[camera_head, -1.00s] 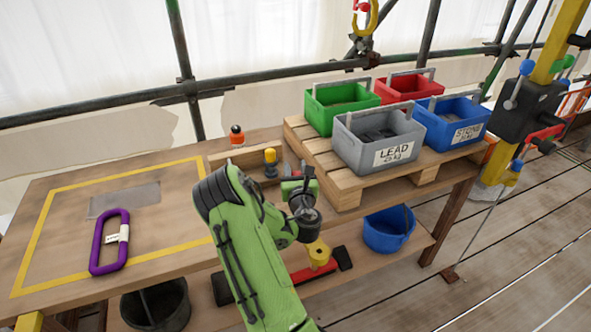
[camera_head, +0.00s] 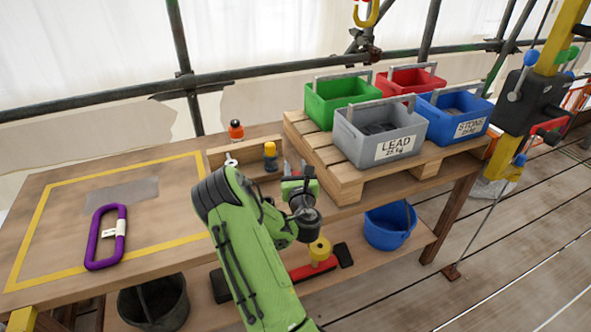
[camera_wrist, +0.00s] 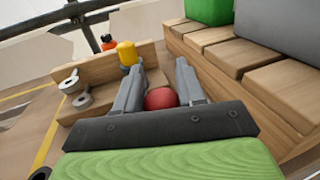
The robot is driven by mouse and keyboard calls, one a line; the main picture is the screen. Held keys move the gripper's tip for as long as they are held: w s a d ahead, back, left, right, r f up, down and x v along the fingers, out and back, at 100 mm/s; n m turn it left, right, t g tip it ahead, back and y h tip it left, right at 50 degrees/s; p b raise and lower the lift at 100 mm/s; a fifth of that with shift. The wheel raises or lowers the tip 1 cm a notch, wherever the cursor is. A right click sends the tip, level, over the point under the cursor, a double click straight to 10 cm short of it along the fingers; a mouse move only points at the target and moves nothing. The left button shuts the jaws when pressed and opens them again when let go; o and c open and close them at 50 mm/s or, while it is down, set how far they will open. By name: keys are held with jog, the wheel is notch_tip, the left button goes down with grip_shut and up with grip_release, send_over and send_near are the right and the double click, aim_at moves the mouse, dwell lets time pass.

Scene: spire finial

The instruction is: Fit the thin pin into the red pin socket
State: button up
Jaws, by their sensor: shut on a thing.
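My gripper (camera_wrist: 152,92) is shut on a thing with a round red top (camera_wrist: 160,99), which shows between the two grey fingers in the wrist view. The lower part of this thing is hidden, so I cannot tell whether it is the thin pin. In the head view my gripper (camera_head: 298,172) is at the right end of the bench, beside the pallet, with its fingertips mostly hidden. A wooden rack (camera_wrist: 110,68) lies ahead and to the left in the wrist view. I cannot make out a red pin socket in either view.
A yellow-capped piece (camera_wrist: 127,54) and grey ringed pieces (camera_wrist: 80,101) are by the rack. The pallet (camera_head: 345,183) with several bins stands close on the right. A purple loop (camera_head: 92,245) lies on the bench. A red bar (camera_head: 300,272) lies on the lower shelf.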

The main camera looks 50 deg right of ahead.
jog(key=shift+f+b, duration=0.75)
jog(key=o, duration=1.1)
jog(key=shift+r, duration=0.1)
jog(key=shift+o, duration=0.2)
